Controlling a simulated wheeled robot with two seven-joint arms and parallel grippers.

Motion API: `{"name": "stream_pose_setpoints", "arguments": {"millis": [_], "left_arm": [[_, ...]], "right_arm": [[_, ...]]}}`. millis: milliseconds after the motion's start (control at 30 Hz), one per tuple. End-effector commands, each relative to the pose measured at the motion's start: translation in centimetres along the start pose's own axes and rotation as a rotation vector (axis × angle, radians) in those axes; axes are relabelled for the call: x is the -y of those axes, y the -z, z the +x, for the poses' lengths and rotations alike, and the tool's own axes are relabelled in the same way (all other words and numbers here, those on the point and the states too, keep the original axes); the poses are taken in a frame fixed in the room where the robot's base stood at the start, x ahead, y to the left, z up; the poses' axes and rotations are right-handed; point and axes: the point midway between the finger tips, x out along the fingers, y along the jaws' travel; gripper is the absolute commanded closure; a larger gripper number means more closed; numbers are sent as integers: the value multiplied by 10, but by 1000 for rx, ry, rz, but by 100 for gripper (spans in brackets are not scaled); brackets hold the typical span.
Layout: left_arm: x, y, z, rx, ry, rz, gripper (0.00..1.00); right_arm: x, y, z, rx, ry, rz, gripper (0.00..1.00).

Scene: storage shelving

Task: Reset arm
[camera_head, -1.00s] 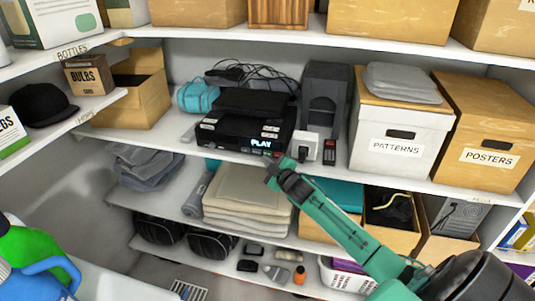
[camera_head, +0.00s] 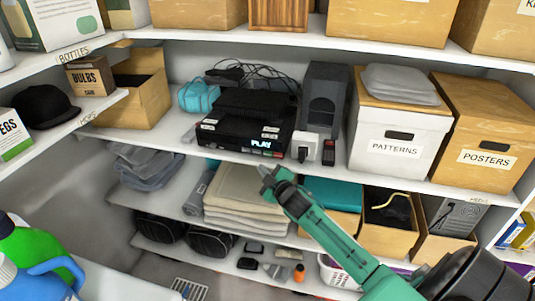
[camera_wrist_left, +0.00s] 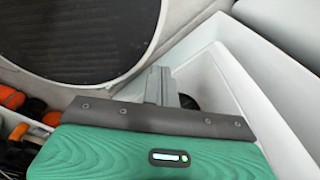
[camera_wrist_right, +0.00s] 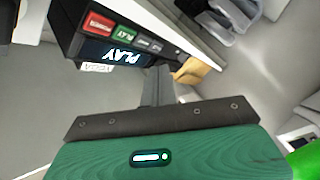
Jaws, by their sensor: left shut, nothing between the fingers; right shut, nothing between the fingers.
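My right gripper (camera_head: 266,172) is shut and empty. In the head view it is in front of the shelving, below the black player (camera_head: 232,133) with the lit PLAY display. In the right wrist view its closed fingers (camera_wrist_right: 158,82) point towards that player, whose PLAY display (camera_wrist_right: 112,53) and red and green buttons show at the upper left. My left gripper is out of the head view. In the left wrist view its closed fingers (camera_wrist_left: 158,82) are empty, beside a white bin-like wall (camera_wrist_left: 235,75) and a large dark round panel (camera_wrist_left: 80,35).
The player's shelf also holds a white box (camera_head: 304,147), a dark speaker (camera_head: 322,100), the PATTERNS box (camera_head: 395,145) and the POSTERS box (camera_head: 485,158). Folded beige cloths (camera_head: 245,200) lie on the shelf below. A green bottle (camera_head: 35,250) is at the lower left.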

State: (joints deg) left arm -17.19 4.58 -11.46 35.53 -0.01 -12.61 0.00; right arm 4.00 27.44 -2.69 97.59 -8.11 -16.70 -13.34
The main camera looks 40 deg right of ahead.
Motion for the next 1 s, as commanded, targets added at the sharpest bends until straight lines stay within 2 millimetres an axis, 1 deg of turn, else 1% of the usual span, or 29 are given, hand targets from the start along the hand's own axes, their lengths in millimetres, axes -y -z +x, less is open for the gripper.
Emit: {"name": "stream_pose_setpoints", "arguments": {"millis": [800, 867, 900, 967, 1000], "left_arm": [[0, 0, 0, 0, 0, 0, 100], [0, 0, 1, 0, 0, 0, 100], [0, 0, 2, 0, 0, 0, 100], [0, 0, 4, 0, 0, 0, 100], [0, 0, 5, 0, 0, 0, 100]], "right_arm": [[2, -2, 0, 2, 2, 1, 100], [8, -7, 0, 12, 10, 6, 100], [15, -14, -1, 23, 19, 13, 100], [32, -29, -2, 50, 41, 28, 100], [46, -42, -4, 73, 59, 42, 100]]}}
